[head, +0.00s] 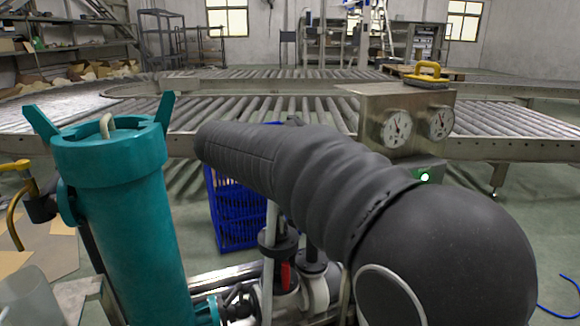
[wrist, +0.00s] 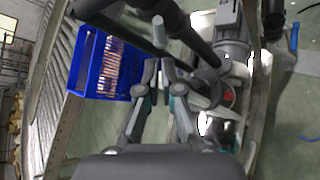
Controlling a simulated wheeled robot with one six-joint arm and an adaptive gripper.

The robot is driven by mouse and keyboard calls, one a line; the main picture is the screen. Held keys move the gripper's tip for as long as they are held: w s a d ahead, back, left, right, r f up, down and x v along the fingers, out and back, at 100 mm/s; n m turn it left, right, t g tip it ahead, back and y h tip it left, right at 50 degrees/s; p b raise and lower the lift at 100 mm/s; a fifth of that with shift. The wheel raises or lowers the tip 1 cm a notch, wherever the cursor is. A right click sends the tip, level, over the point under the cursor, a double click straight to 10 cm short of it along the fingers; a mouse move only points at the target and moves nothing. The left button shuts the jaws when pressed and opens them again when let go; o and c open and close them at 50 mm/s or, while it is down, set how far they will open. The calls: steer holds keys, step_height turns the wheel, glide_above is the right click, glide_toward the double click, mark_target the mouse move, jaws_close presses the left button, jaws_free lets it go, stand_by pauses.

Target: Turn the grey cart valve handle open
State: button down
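My gripper (wrist: 158,72) is in the wrist view, its two fingers close together with a narrow gap between the tips. A short light-grey rod (wrist: 160,30), which looks like the grey valve handle, stands just beyond the fingertips. I cannot tell whether the fingers touch it or hold it. In the head view, my arm's dark sleeve crosses the middle and hides my gripper. A slim light-grey upright (head: 270,225) shows below the sleeve, among the cart's pipe fittings. A red part (head: 285,276) sits on these fittings and also shows in the wrist view (wrist: 228,96).
A teal filter housing (head: 125,215) stands close on the left. A blue crate (head: 235,215) is behind the fittings and also in the wrist view (wrist: 104,65). A gauge box (head: 410,120) with a yellow-handled tool (head: 427,74) stands right. Roller conveyors (head: 490,120) lie behind.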

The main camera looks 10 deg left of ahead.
steer(key=s+f+n+t+h+b, duration=0.3)
steer(key=s+f+n+b, duration=0.2)
steer(key=f+n+b, duration=0.6)
step_height(320, 180, up, 2)
steer(key=s+d+r+n+t+h+p, duration=0.15)
steer(key=n+t, duration=0.25)
steer(key=n, duration=0.6)
steer(key=w+a+b+x, duration=0.1)
steer(key=a+x, duration=0.1)
steer(key=x, duration=1)
steer(key=shift+h, duration=0.45)
steer(key=shift+w+r, duration=0.1)
steer(key=shift+r, duration=0.15)
